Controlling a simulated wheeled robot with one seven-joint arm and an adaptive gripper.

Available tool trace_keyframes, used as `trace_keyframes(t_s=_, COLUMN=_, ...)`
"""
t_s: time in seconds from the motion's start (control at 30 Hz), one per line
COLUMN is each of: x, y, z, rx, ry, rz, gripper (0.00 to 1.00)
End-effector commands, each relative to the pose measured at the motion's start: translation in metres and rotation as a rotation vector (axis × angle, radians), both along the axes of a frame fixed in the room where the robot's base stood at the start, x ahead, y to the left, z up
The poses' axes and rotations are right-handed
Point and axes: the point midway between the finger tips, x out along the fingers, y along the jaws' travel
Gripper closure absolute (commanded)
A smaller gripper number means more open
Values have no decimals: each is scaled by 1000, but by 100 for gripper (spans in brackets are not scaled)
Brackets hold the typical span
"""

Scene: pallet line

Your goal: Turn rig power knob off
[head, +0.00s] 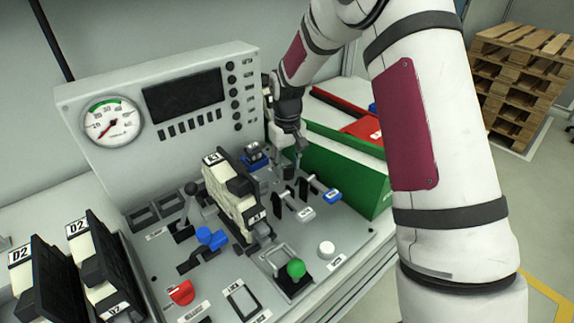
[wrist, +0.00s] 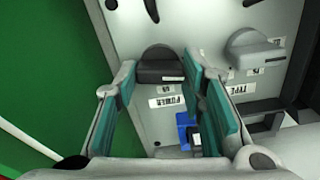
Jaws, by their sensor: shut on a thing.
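The power knob (wrist: 160,70) is a dark, rounded knob on the grey rig panel, with an upside-down label reading POWER beside it in the wrist view. My gripper (wrist: 160,62) has its two teal-padded fingers on either side of this knob and is shut on it. In the head view, my gripper (head: 292,152) reaches down to the back right of the rig deck, near the green bin. The knob cannot be made out there. Its pointer direction is hard to tell.
A light grey knob (wrist: 256,52) sits beside the power knob. A blue part (wrist: 188,130) lies below it. The green bin (head: 335,175) stands close on the right. The rig has a gauge (head: 111,121), a red knob (head: 181,292), a green button (head: 296,269) and a tall module (head: 228,195).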

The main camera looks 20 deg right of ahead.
Motion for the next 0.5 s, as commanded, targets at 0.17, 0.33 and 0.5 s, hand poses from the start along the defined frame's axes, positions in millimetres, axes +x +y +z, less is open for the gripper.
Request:
trace_keyframes(t_s=0.17, x=0, y=0, z=0, rx=0, ry=-1, rz=105, gripper=91)
trace_keyframes(t_s=0.33, x=0, y=0, z=0, rx=0, ry=-1, rz=171, gripper=91)
trace_keyframes(t_s=0.5, x=0, y=0, z=0, rx=0, ry=-1, rz=205, gripper=91)
